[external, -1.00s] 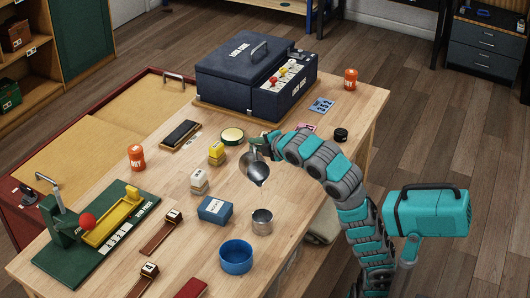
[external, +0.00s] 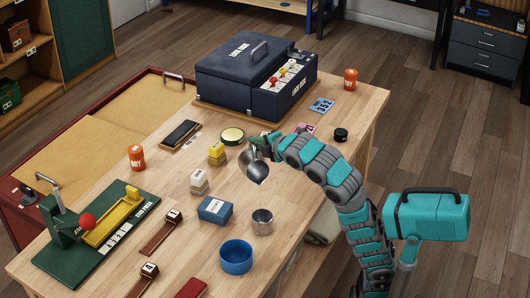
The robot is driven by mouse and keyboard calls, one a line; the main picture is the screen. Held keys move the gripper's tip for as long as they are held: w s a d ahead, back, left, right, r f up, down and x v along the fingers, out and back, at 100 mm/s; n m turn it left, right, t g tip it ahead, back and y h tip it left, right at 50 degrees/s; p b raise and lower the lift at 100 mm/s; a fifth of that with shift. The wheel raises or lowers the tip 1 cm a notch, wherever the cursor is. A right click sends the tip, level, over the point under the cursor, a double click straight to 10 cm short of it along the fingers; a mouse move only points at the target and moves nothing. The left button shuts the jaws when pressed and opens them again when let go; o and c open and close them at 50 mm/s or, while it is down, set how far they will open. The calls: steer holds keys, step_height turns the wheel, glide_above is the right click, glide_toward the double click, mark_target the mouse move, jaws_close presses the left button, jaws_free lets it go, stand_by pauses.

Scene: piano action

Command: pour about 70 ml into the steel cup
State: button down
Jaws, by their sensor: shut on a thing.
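The steel cup (external: 262,222) stands upright on the wooden table, between a blue box and the right table edge. My gripper (external: 264,146) is shut on a shiny metal pitcher (external: 257,170), held above the table and behind the cup in the picture. The pitcher looks tilted, with its lower end in the picture pointing toward the cup but apart from it. No stream of liquid shows. The contents of the pitcher and cup cannot be made out, and the fingers are partly hidden by the arm's end.
A blue bowl (external: 236,258) stands in front of the cup, and a blue box (external: 215,210) to its left. Yellow (external: 217,153) and cream (external: 200,182) blocks stand left of the pitcher. A dark lock box (external: 250,75) fills the back. Bare table lies right of the cup.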

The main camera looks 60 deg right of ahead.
steer(key=shift+s+a+r+t+b, duration=0.3)
steer(key=shift+s+a+b, duration=0.15)
steer(key=shift+b, duration=0.35)
steer(key=shift+r+n+t+h+b, duration=0.2)
steer(key=shift+n+t+h+b, duration=0.15)
steer(key=shift+b, duration=0.35)
steer(key=shift+s+a+r+h, duration=0.15)
steer(key=shift+a+h, duration=0.05)
steer(key=shift+h, duration=0.05)
